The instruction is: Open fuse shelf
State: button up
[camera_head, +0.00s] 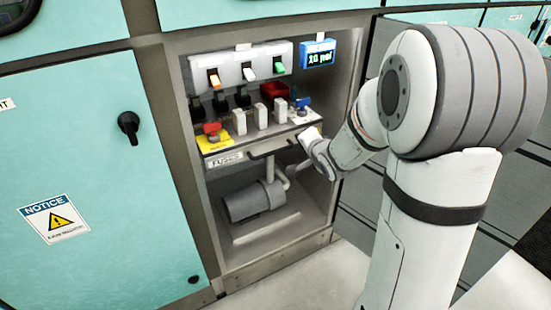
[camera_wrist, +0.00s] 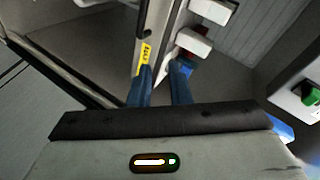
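The fuse shelf (camera_head: 226,156) is a grey pull-out shelf in the open cabinet bay, with a "FUSES" label and a dark bar handle (camera_head: 274,149) on its front. White fuse blocks (camera_head: 261,116) stand upright on it. My gripper is at the shelf's right front in the head view, its fingertips hard to make out there. In the wrist view, the two blue fingers of my gripper (camera_wrist: 161,75) are apart, near the shelf's front edge (camera_wrist: 163,42).
Above the shelf are a white switch panel (camera_head: 239,68) and a blue display (camera_head: 318,54). A red container (camera_head: 274,91) stands behind the fuses. A grey motor-like cylinder (camera_head: 254,201) sits below. A teal door with a black knob (camera_head: 128,123) is on the left. The floor in front is clear.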

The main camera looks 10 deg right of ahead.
aim_at(278, 151)
jog(key=w+a+f+y+b, duration=0.1)
jog(key=w+a+f+b, duration=0.1)
jog(key=w+f, duration=0.1)
jog(key=w+a+f+m+t+y+b, duration=0.1)
jog(key=w+a+f+b, duration=0.1)
jog(key=w+f+b, duration=0.1)
jog(key=w+a+f+m+y+b, duration=0.1)
jog(key=w+a+f+b, duration=0.1)
jog(key=w+f, duration=0.2)
jog(key=shift+w+t+y, duration=0.15)
jog(key=shift+t+y, duration=0.15)
grip_shut()
